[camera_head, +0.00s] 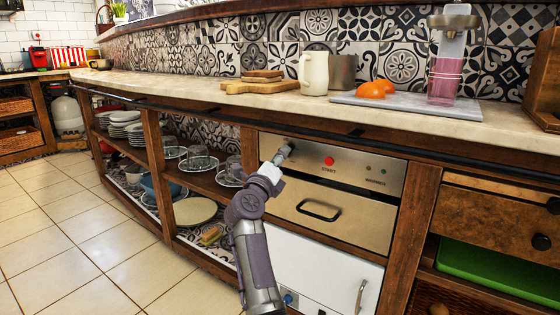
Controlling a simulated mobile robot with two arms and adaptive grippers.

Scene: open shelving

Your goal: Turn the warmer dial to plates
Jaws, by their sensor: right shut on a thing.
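The warmer is a steel drawer unit (318,209) with a control panel (345,172) above a drawer with a dark handle. My right gripper (283,155) is at the left end of the panel, shut on the dial there. The gripper covers most of the dial, so its pointer and markings cannot be read. A red start button (329,161) sits to the right of the gripper. The small label "WARMER" shows further right. My left gripper is not in view.
A white front with a handle (360,296) is below the warmer. The countertop (225,99) overhangs the panel, with a dark rail (300,124) along its edge. Open shelves with glasses (200,160) and plates lie left. The tiled floor (85,245) is clear.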

